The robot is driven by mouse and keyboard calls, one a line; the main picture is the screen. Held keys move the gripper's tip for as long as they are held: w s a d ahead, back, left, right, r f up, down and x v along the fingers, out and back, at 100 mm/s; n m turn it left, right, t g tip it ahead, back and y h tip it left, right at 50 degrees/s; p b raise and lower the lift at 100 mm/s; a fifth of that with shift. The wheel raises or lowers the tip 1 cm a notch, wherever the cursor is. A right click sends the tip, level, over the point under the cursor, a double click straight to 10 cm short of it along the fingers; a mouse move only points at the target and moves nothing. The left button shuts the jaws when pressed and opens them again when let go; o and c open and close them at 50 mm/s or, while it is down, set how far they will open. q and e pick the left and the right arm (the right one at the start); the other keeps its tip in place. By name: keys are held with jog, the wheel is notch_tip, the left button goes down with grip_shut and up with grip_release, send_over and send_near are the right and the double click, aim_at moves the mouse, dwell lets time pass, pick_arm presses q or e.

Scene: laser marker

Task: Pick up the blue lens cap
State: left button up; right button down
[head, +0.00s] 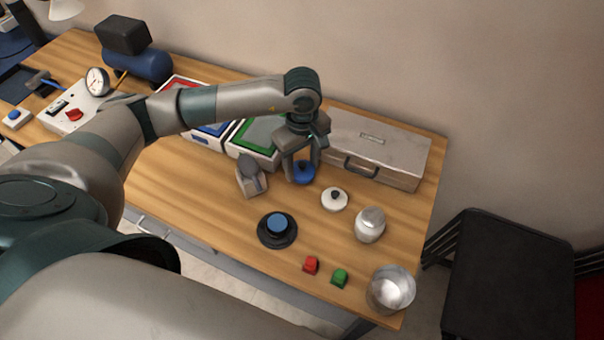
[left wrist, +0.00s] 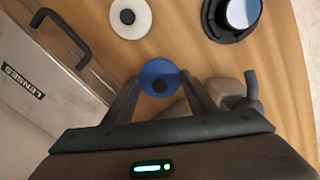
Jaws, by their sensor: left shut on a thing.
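The blue lens cap (head: 304,173) is a small round blue disc with a dark knob. It also shows in the left wrist view (left wrist: 149,75), between the fingertips. My left gripper (head: 302,176) points down over the wooden table and is shut on the blue lens cap; in the left wrist view its two fingers (left wrist: 159,92) flank the cap's dark knob. I cannot tell whether the cap still touches the table. My right gripper is not in view.
A metal case (head: 385,150) stands behind the gripper. A white cap (head: 334,199), a lens on a black base (head: 277,229), a grey device (head: 251,177) and a silver jar (head: 370,225) stand nearby. Trays (head: 240,150) stand behind left.

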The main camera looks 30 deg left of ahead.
pick_arm(q)
jog(key=s+d+r+b, duration=0.3)
jog(key=d+r, duration=0.4)
jog(key=d, duration=0.4)
jog(key=shift+s+b, duration=0.3)
jog(key=shift+b, duration=0.4)
